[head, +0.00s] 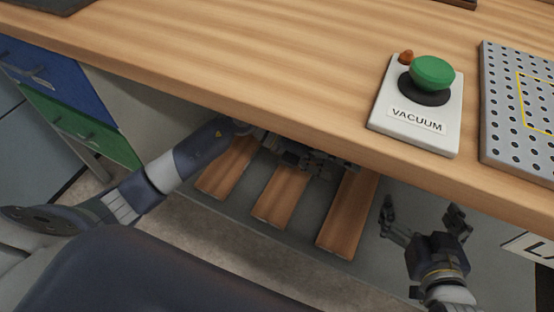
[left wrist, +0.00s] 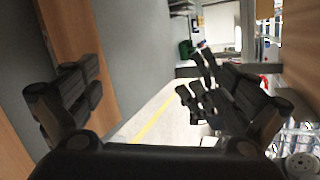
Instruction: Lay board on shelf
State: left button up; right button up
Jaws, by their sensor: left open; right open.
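Three brown wooden boards lie side by side on a grey shelf (head: 240,212) under the worktop: a left board (head: 225,172), a middle board (head: 280,196) and a right board (head: 346,218). Their far ends are hidden by my left arm and the worktop. My left gripper (head: 325,162) reaches under the worktop edge, over the far part of the boards, partly hidden. In the left wrist view its fingers (left wrist: 140,95) are spread with nothing between them; a wooden surface (left wrist: 75,35) shows beside the left finger. My right gripper (head: 425,212) is open and empty, right of the right board.
The wooden worktop (head: 250,60) overhangs the shelf. On it are a vacuum box (head: 388,110) with a green button (head: 433,72) and a perforated metal plate (head: 515,105) at the right.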

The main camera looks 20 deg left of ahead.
pick_arm(q)
jog(key=s+d+r+n+t+h, duration=0.1)
jog(key=d+r+n+t+h, duration=0.3)
jog(key=r, duration=0.5)
jog(key=w+a+r+n+t+y, duration=0.2)
jog(key=a+r+n+t, duration=0.5)
jog(key=n+t, duration=0.5)
jog(key=a+f+n+y, duration=1)
jog(key=n+y, duration=0.2)
jog(key=n, duration=0.5)
jog(key=s+f+n+g, duration=0.2)
jog(key=s+f+g, duration=0.2)
jog(key=s+f, duration=0.1)
jog(key=shift+s+d+f+n, duration=0.2)
jog(key=shift+f+n, duration=0.1)
jog(key=shift+f, duration=0.45)
